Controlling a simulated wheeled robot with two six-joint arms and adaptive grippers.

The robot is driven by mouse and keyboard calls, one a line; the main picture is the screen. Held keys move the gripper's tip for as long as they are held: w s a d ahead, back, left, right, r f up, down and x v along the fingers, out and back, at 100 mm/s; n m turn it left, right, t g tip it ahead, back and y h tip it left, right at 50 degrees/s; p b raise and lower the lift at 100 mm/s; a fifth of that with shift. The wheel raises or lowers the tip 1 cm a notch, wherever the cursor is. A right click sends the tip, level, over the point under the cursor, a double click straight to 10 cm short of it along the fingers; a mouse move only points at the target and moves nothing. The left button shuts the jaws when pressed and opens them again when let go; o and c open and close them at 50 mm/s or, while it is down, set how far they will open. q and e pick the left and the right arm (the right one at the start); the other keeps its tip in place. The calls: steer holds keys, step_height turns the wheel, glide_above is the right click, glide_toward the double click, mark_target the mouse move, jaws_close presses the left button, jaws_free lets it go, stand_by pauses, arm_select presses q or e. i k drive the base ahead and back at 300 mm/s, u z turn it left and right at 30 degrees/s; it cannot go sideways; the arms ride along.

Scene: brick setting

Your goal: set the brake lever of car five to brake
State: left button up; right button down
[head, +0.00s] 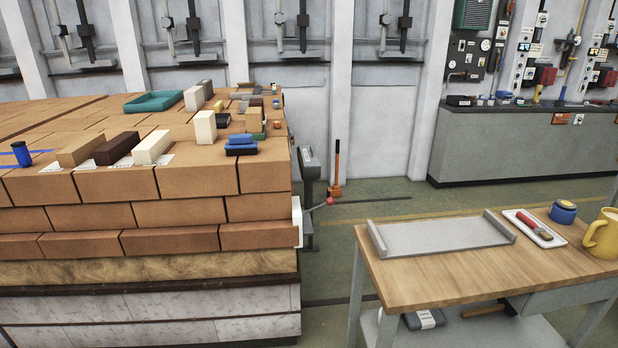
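A kiln car stacked with large orange-brown bricks (190,215) fills the left half of the head view. Its lower side is pale stone-like blocks (170,308) under a dark ledge. A short lever with a red knob (329,201) sticks out to the right near the car's right corner and tilts slightly up. A white plate (297,222) stands upright beside the lever's inner end. I cannot read a car number or any brake marking. Neither of my grippers is in view.
A wooden-topped table (440,272) at the right bears a grey tray (440,236), a white dish (533,228), a blue tin (563,211) and a yellow mug (603,236). Between car and table lies a strip of open green floor (338,255). An orange-handled tool (336,165) stands behind.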

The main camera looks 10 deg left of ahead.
mark_target(330, 201)
steer(key=u, duration=0.6)
steer(key=i, duration=1.55)
steer(key=u, duration=0.65)
